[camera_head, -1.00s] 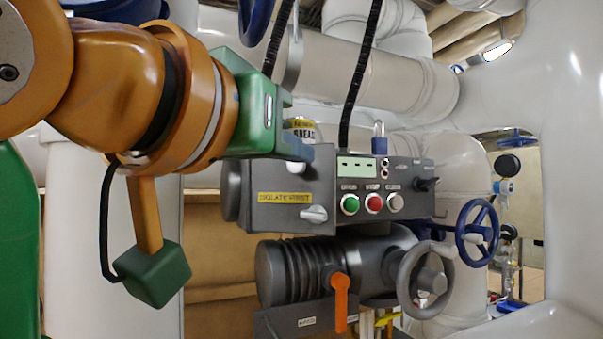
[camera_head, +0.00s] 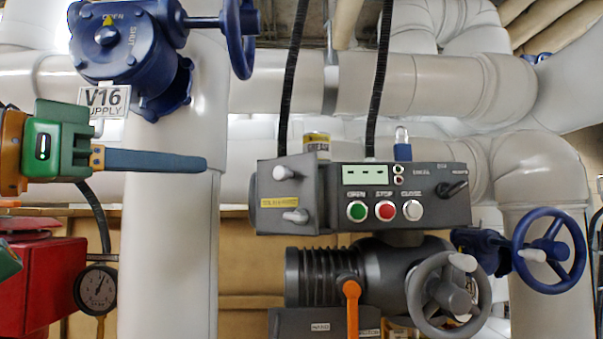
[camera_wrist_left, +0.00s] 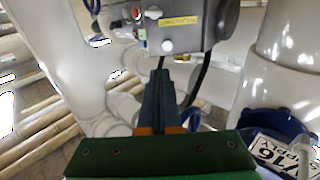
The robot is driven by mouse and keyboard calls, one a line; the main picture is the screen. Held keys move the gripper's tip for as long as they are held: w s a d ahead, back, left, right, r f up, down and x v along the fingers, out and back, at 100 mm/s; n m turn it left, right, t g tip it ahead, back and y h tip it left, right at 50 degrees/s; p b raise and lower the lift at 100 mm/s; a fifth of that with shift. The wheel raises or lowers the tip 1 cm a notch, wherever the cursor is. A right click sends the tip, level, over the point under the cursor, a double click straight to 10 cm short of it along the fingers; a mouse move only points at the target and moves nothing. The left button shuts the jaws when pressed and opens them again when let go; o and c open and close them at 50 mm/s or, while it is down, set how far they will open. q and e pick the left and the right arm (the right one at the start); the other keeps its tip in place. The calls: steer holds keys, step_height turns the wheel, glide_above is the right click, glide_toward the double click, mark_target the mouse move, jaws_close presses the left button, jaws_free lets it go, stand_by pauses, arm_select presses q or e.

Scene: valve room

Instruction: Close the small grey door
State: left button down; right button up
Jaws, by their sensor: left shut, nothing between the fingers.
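The small grey door (camera_head: 287,196) is the panel with a yellow label and two light knobs at the left end of the grey control box (camera_head: 440,210). Its face looks angled against the box front; I cannot tell how far it stands open. In the left wrist view the labelled panel (camera_wrist_left: 182,28) shows beyond the fingertips. My left gripper (camera_head: 204,163) comes in from the left with its dark blue fingers shut and empty. The fingertips point right towards the door and are apart from it in the picture.
A blue valve (camera_head: 125,45) with a V16 sign (camera_head: 104,102) hangs above my left gripper. A thick white pipe (camera_head: 170,250) stands behind the fingers. A grey handwheel (camera_head: 447,298), an orange lever (camera_head: 351,305) and a blue handwheel (camera_head: 549,250) lie below and right.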

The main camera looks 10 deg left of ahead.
arm_select(q)
steer(key=p, duration=0.2)
glide_toward(278, 175)
steer(key=p+x, duration=0.1)
steer(key=x, duration=0.2)
steer(key=p+x, duration=0.1)
steer(key=x, duration=0.2)
steer(key=shift+d+r+p, duration=0.1)
steer(key=shift+r+p, duration=0.1)
steer(key=shift+p, duration=0.15)
steer(key=shift+w+f, duration=0.2)
steer(key=shift+w, duration=0.3)
arm_select(e)
steer(key=r, duration=0.1)
steer(key=a+r, duration=0.1)
steer(key=r, duration=0.1)
steer(key=a+r, duration=0.1)
steer(key=r, duration=0.1)
steer(key=shift+w+r, duration=0.1)
steer(key=shift+r, duration=0.05)
arm_select(q)
steer(key=shift+s+d, duration=0.1)
arm_select(e)
steer(key=shift+d, duration=0.1)
